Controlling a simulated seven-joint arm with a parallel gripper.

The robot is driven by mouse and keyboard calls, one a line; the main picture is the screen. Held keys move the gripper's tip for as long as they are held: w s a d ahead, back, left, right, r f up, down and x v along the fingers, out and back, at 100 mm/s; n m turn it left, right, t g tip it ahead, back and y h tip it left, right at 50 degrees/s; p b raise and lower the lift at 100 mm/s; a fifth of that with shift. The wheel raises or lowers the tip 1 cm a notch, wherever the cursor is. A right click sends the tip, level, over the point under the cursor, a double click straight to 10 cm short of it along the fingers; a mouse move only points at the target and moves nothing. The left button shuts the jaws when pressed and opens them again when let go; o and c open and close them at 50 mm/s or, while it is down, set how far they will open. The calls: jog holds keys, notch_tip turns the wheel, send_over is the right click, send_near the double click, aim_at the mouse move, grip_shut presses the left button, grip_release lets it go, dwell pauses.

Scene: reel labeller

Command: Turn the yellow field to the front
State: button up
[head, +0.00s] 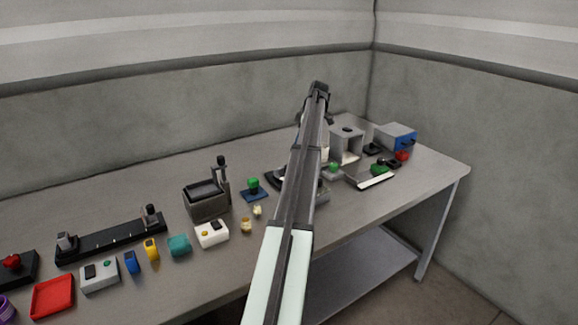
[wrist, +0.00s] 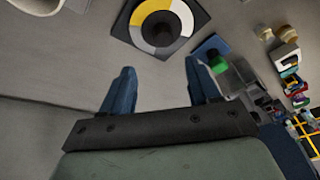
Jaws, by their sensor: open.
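A round dial (wrist: 183,16) shows at the top of the wrist view on a dark square base (wrist: 203,17), its upper edge cut off by the frame. It has a yellow field (wrist: 149,9), white and grey fields, and a dark round middle. The yellow field lies at the dial's upper left in that view. My gripper (wrist: 160,68) is open and empty, its two blue-grey fingers apart and pointing toward the dial without visible contact. In the head view my arm covers much of the dial's area, and the fingers cannot be made out there.
A blue pad with a green knob (head: 253,183) and a dark open bin (head: 206,200) stand left of my arm. A grey housing (head: 346,143), a blue box (head: 398,135) and a tray with a white front edge (head: 376,181) stand right. The back left tabletop is clear.

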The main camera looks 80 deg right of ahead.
jog(key=shift+n+t, duration=0.4)
jog(key=shift+n, duration=0.2)
jog(key=x, duration=0.8)
jog(key=a+x, duration=0.1)
jog(key=x, duration=0.3)
jog(key=shift+s+f, duration=0.2)
jog(key=shift+s, duration=0.15)
jog(key=shift+d, duration=0.1)
jog(key=c, duration=1)
